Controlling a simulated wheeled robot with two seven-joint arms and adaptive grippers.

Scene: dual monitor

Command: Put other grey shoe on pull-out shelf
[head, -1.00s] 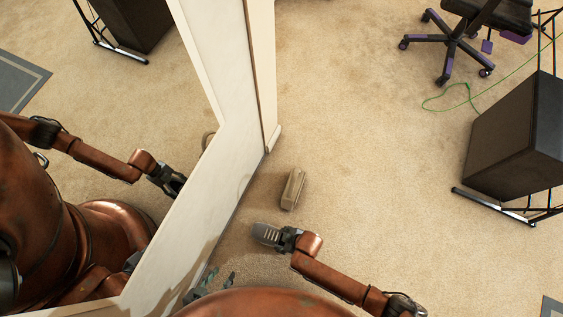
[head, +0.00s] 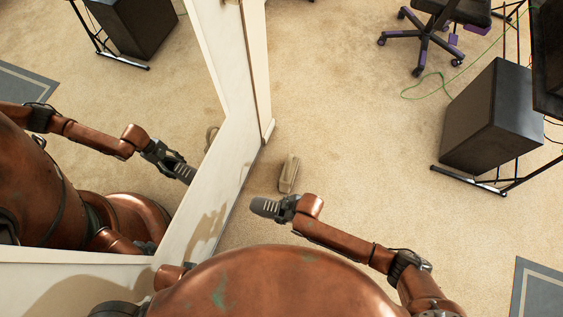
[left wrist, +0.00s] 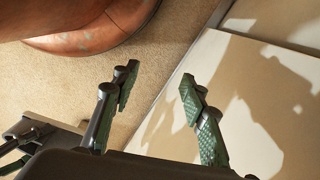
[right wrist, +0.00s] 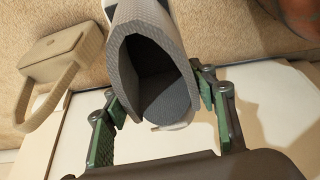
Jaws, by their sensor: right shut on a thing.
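A grey shoe (head: 264,207) with a ribbed side is in my right gripper (head: 284,209), above the carpet just left of the wrist. In the right wrist view the shoe (right wrist: 150,70) sits between the two green-padded fingers of my right gripper (right wrist: 160,100), its dark opening facing the camera. My left gripper (left wrist: 160,100) shows in the left wrist view with its fingers wide apart and nothing between them. I cannot make out its fingers in the head view. No pull-out shelf can be made out in these views.
A beige handbag (head: 289,173) stands on the carpet beyond my right gripper. A white-framed mirror (head: 226,165) on the left reflects my body. A black speaker-like box (head: 485,115) and a wheeled chair (head: 428,42) stand right. Open carpet lies between.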

